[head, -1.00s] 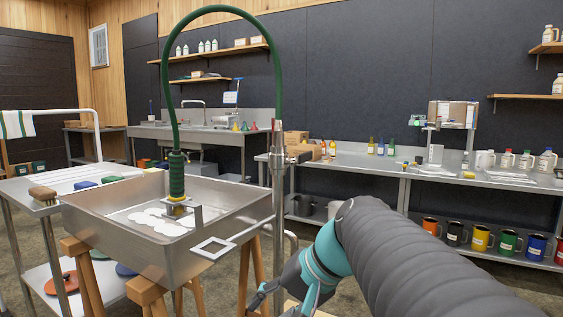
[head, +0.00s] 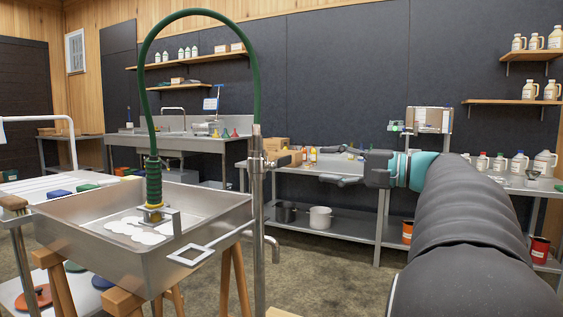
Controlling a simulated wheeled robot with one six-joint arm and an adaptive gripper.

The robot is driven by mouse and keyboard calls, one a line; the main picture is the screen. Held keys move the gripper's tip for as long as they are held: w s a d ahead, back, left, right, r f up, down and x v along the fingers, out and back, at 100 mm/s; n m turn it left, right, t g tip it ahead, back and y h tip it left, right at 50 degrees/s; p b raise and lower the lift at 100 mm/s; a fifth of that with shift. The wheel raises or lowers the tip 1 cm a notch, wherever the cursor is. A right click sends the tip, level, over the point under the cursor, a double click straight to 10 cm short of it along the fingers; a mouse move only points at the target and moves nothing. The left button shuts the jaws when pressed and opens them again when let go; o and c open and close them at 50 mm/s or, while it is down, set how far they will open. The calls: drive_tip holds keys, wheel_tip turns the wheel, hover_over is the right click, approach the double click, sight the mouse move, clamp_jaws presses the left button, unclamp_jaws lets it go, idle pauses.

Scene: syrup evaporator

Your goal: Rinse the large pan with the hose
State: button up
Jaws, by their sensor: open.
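The large pan (head: 128,268) is a square metal basin at the left, resting on wooden trestle legs, with white patches on its floor. The green hose (head: 256,92) arches from a metal standpipe (head: 259,215) down over the pan. Its ribbed dark green handle (head: 153,184) hangs upright, and the yellow-tipped nozzle end (head: 154,213) is at a small metal bracket by the patches. No water shows. My gripper (head: 326,165) is open and empty, to the right of the standpipe, fingers pointing left toward it, apart from the hose and pan.
Brushes and pads lie on a side table (head: 100,182) at the left. A steel bench (head: 340,232) with pots below stands behind my gripper. Floor between bench and standpipe is clear.

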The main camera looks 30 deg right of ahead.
sight(287, 161)
drive_tip(key=x, duration=1.1)
drive_tip(key=shift+p, duration=0.35)
clamp_jaws()
